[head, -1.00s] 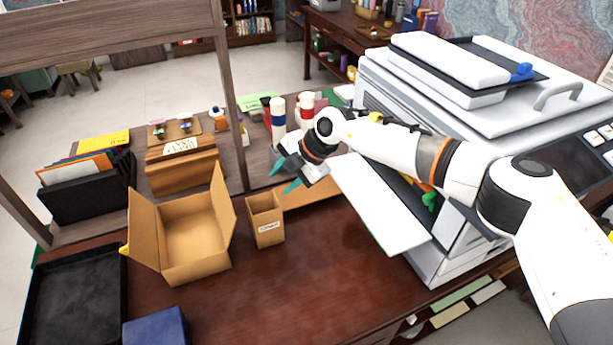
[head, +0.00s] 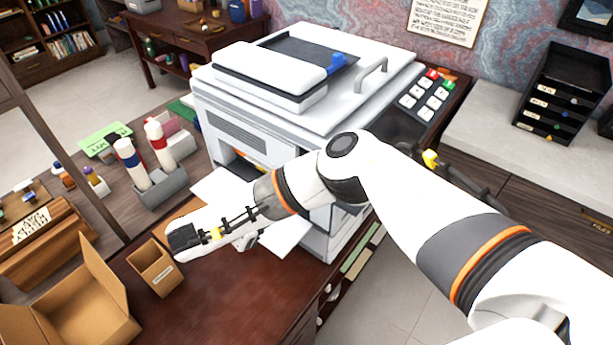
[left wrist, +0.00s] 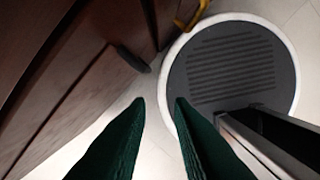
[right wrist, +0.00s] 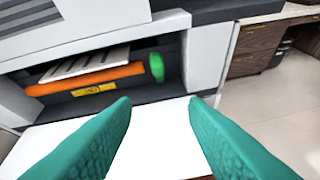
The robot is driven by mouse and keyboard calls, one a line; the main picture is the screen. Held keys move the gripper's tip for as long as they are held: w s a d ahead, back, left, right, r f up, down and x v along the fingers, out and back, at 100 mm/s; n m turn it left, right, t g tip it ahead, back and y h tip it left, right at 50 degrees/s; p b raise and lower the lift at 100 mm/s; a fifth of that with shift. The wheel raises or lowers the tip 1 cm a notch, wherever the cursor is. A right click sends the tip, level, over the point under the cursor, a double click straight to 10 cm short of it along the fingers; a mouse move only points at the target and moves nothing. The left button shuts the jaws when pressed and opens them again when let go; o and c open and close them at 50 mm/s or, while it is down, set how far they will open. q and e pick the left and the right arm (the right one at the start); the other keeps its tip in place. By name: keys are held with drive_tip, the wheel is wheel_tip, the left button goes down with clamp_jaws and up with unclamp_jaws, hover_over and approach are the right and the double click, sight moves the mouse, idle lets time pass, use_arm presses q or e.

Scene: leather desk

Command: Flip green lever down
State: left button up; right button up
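The green lever (right wrist: 157,67) stands roughly upright at the right end of an orange roller (right wrist: 95,77), inside the open bay of the printer (head: 270,120). The white door panel (right wrist: 160,125) is folded down in front of the bay. My right gripper (right wrist: 160,102) is open and empty over the panel, a little short of the lever, which shows just above the gap between its teal fingers. In the head view my right arm covers the gripper and the lever. My left gripper (left wrist: 159,101) has its dark green fingers apart, holds nothing and points down at the floor.
A small cardboard bin (head: 153,268) and a larger open box (head: 75,305) stand left of the panel. A grey holder (head: 163,187) with bottles stands behind. The printer's side walls flank the bay. A desk drawer front (left wrist: 60,75) is beside my left gripper.

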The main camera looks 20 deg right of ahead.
drive_tip(key=w+d+n, duration=0.1)
drive_tip(key=d, duration=0.2)
drive_tip(key=w+d+f, duration=0.1)
drive_tip(key=w+d, duration=0.1)
drive_tip(key=d, duration=0.1)
drive_tip(key=w+d+f+n+t+h+p, duration=0.1)
drive_tip(key=w+d, duration=0.1)
drive_tip(key=d, duration=0.1)
drive_tip(key=shift+w+d+n, duration=0.2)
drive_tip(key=shift+d+n, duration=0.05)
drive_tip(key=shift+n, duration=0.05)
drive_tip(key=shift+w+d+f, duration=0.3)
drive_tip(key=shift+d+f, duration=0.05)
clamp_jaws()
